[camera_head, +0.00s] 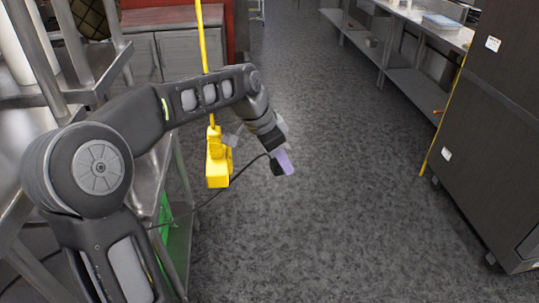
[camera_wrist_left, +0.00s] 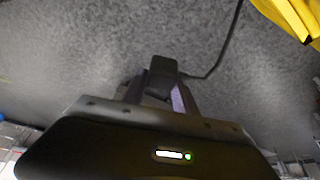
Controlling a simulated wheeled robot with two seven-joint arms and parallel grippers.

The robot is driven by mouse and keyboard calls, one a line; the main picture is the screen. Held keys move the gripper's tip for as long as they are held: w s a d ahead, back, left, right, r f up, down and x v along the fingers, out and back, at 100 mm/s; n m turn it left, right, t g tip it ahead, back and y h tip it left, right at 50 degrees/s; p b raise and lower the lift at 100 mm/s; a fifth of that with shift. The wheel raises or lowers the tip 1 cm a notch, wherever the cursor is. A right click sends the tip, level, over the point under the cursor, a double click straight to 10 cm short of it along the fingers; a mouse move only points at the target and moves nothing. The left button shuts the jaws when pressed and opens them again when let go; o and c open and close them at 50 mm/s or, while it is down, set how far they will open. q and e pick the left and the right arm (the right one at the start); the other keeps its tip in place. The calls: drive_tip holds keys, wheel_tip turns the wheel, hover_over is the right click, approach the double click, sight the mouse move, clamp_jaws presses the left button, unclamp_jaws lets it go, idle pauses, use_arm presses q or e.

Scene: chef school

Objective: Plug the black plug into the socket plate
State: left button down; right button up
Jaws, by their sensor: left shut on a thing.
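My left gripper (camera_head: 281,157) reaches out over the floor from the left in the head view. It is shut on the black plug (camera_head: 277,167), which also shows between the fingers in the left wrist view (camera_wrist_left: 163,70). A thin black cable runs from the plug down to the left. A yellow hanging box (camera_head: 217,172) is left of the gripper, apart from it; a yellow part of it shows at the top right of the wrist view (camera_wrist_left: 292,15). No socket opening can be made out, so I cannot tell whether this bears the socket plate. My right gripper is out of view.
A yellow vertical cord (camera_head: 202,40) runs up above the box. A metal rack (camera_head: 165,190) stands at the left, partly behind my arm. A dark cabinet (camera_head: 490,130) and a steel counter (camera_head: 410,14) stand at the right. The grey floor (camera_head: 340,210) between is clear.

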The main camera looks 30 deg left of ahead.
use_arm(q)
drive_tip(key=r+m, duration=0.1)
drive_tip(key=s+a+r+m, duration=0.1)
drive_tip(key=a+r+m+g+h, duration=0.1)
drive_tip(key=shift+s+a+m+b, duration=0.25)
drive_tip(key=shift+s+m+b, duration=0.05)
drive_tip(key=s+a, duration=0.1)
drive_tip(key=a, duration=0.1)
drive_tip(key=s+a+b, duration=0.1)
drive_tip(key=s+a, duration=0.1)
drive_tip(key=shift+s+a, duration=0.15)
drive_tip(key=shift+a, duration=0.05)
idle(0.5)
idle(1.9)
drive_tip(key=shift+s+a, duration=0.15)
drive_tip(key=shift+a, duration=0.1)
idle(0.4)
drive_tip(key=shift+w+d, duration=0.2)
drive_tip(key=shift+d, duration=0.1)
